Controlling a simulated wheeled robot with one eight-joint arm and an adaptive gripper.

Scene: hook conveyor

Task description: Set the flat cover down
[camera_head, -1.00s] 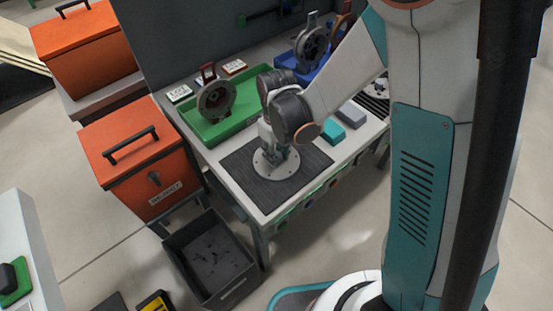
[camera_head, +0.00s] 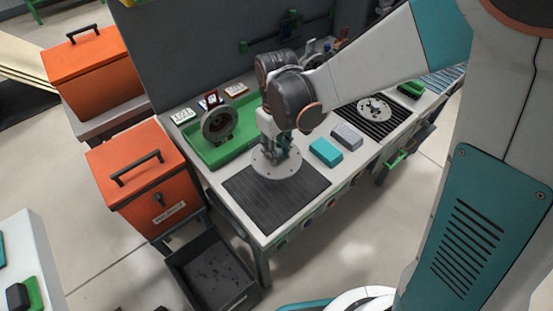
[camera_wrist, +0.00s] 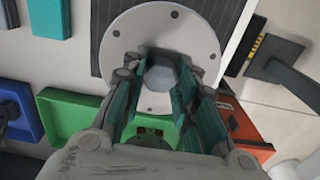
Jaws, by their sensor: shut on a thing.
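The flat cover is a pale grey round disc with small holes and a raised hub; it shows in the head view (camera_head: 277,168) and in the wrist view (camera_wrist: 195,30). My gripper (camera_head: 278,150) is above it, shut on the hub, as the wrist view also shows (camera_wrist: 170,85). The disc overlaps the back edge of a dark ribbed mat (camera_head: 275,205) on the white bench. Whether it touches the mat or hovers over it I cannot tell. My fingers hide part of the hub.
A green tray (camera_head: 205,157) with a grey round housing (camera_head: 219,122) stands behind left. A teal block (camera_head: 325,152) and a grey block (camera_head: 347,136) lie to the right. A similar disc (camera_head: 375,108) sits on a striped rack. Orange boxes (camera_head: 135,165) stand left of the bench.

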